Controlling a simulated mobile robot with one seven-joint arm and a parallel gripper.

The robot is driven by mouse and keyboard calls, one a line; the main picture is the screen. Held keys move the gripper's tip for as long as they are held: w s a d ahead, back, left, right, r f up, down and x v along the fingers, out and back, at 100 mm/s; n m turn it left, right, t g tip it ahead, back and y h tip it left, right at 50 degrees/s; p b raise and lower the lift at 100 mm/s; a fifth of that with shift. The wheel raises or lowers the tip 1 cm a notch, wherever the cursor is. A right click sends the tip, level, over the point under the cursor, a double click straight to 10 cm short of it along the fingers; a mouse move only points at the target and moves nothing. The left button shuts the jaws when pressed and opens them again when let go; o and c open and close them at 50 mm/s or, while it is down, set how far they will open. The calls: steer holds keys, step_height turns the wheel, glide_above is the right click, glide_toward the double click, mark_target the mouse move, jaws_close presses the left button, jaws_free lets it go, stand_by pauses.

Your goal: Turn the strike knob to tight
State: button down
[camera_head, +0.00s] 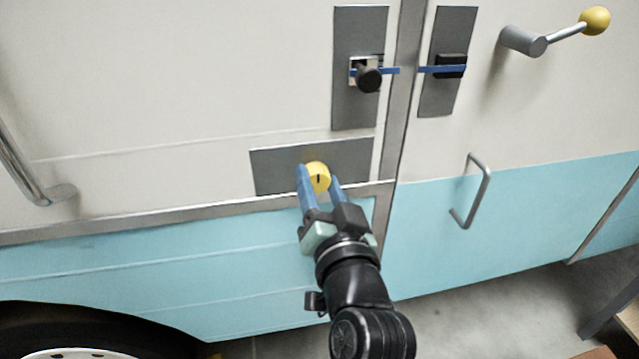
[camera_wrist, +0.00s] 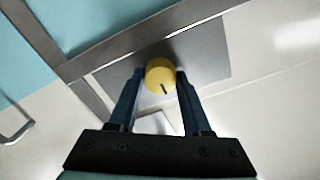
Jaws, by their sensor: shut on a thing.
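The strike knob (camera_head: 319,176) is a round yellow knob with a dark pointer line. It sits on a grey plate (camera_head: 270,170) low on the camper's cream wall. My gripper (camera_head: 318,180) reaches it from below, with its blue fingers shut on the knob's two sides. In the wrist view the knob (camera_wrist: 159,75) sits between the fingertips (camera_wrist: 157,80), its dark mark toward the lower right of its face. In the head view the mark looks nearly upright. I see no readable tight marking.
Above is a grey plate with a black-knobbed latch (camera_head: 368,78) and a blue strip. Right of the seam are a strike plate (camera_head: 447,80), a grey handle (camera_head: 472,190) and a yellow-balled lever (camera_head: 560,32). A curved handle (camera_head: 30,178) is at left.

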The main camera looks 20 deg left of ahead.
steer(key=shift+f, duration=0.1)
steer(key=shift+c, duration=1.8)
jaws_free()
steer(key=shift+d, duration=0.1)
steer(key=v, duration=1.2)
steer(key=shift+s+d+b, duration=0.2)
steer(key=shift+s+b, duration=0.1)
steer(key=shift+s, duration=0.05)
